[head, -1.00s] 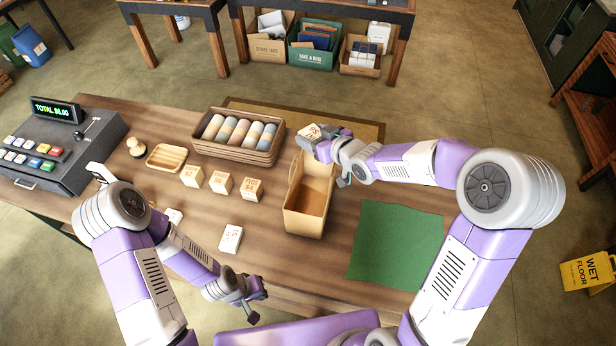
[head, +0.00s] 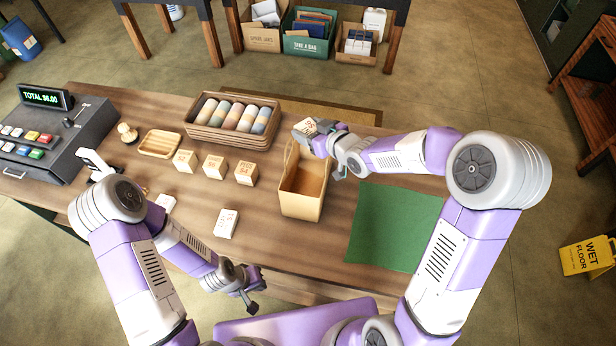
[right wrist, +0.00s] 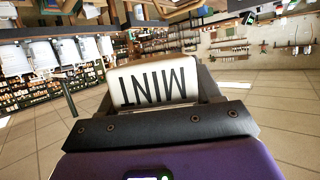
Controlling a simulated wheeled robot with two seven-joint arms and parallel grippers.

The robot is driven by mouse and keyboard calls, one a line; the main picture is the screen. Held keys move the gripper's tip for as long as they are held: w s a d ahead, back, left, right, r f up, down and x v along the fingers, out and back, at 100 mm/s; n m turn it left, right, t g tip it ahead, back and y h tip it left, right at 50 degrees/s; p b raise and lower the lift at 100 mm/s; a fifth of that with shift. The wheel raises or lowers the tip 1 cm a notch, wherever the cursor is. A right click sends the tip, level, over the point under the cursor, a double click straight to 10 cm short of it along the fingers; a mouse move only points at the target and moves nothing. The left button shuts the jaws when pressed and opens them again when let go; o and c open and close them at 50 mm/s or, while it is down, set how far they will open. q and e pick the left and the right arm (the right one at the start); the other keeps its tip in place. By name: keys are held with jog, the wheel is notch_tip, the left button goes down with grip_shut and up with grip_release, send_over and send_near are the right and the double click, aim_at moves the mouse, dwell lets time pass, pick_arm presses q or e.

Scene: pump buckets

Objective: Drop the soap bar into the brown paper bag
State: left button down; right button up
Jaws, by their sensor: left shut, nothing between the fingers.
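The soap bar (head: 305,128), a pale block, is in my right gripper (head: 318,137), near the back rim of the brown paper bag in the head view. In the right wrist view the soap bar (right wrist: 153,83) shows the word MINT between the fingers. The brown paper bag (head: 301,203) stands open and upright on the wooden counter, and its visible inside looks empty. My left gripper (head: 249,288) is shut and empty near the counter's front edge, left of the bag and in front of it.
Several small labelled blocks (head: 214,167) stand left of the bag, with a wooden dish (head: 160,144) behind them. A basket of rolls (head: 196,134) is behind the bag. A green mat (head: 395,228) lies right of it. A cash register (head: 50,150) is at the left.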

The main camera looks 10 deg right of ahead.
jog(key=o, duration=0.5)
jog(key=v, duration=0.7)
jog(key=shift+s+r, duration=0.15)
jog(key=shift+s, duration=0.15)
